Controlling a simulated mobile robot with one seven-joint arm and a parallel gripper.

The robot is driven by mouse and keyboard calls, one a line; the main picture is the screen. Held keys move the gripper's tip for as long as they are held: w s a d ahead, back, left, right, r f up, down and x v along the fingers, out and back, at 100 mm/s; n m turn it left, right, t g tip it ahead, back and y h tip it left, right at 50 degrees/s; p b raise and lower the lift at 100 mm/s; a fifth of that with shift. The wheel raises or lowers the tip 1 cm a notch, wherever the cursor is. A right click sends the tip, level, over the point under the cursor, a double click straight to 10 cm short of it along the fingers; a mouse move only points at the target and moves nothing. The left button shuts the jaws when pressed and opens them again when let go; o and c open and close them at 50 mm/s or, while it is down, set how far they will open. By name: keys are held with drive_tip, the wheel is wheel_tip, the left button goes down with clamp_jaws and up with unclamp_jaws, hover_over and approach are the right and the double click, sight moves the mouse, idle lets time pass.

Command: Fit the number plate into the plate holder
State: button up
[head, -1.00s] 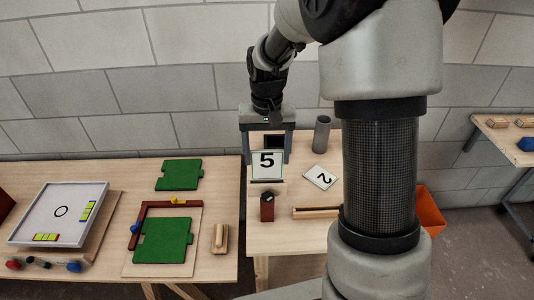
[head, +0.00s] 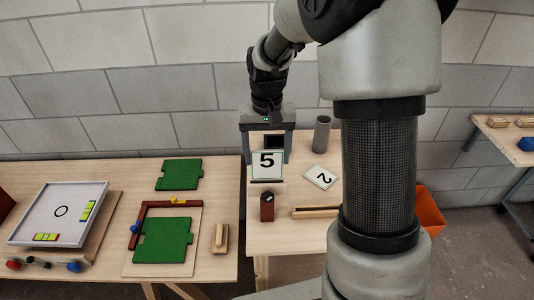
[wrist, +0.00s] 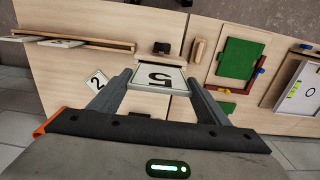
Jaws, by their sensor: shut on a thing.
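A white number plate marked 5 (head: 267,163) is between the fingers of my gripper (head: 266,150), which is shut on its two side edges. In the wrist view the plate (wrist: 160,77) spans the gap between both fingers. A light wooden piece with a dark slit (head: 266,182) shows just below the plate; I cannot tell whether they touch.
A white plate marked 2 (head: 320,177) lies flat right of my gripper. A grey cylinder (head: 321,134) stands behind it. A dark red block with a black top (head: 267,208) stands in front. An orange bin (head: 430,212) is at the right. Green boards (head: 165,240) lie on the left table.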

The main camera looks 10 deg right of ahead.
sight(267, 179)
drive_tip(key=shift+f+b, duration=1.9)
drive_tip(key=shift+f, duration=0.9)
drive_tip(key=o, duration=1.2)
drive_tip(key=shift+c, duration=0.2)
drive_tip(key=shift+r, duration=0.1)
wheel_tip(267, 179, up, 17)
drive_tip(key=shift+f+p, duration=0.15)
drive_tip(key=shift+p, duration=0.35)
drive_tip(key=shift+r, duration=0.3)
drive_tip(key=s+r+n+t+p, duration=0.1)
drive_tip(key=s+r+t, duration=0.1)
drive_tip(key=s, duration=0.8)
drive_tip(key=s+r+n+t+p, duration=0.1)
drive_tip(key=s+r+t, duration=0.1)
drive_tip(key=s, duration=0.9)
drive_tip(key=shift+r+t+p, duration=0.25)
drive_tip(key=shift+t+p, duration=0.15)
drive_tip(key=shift+t, duration=0.4)
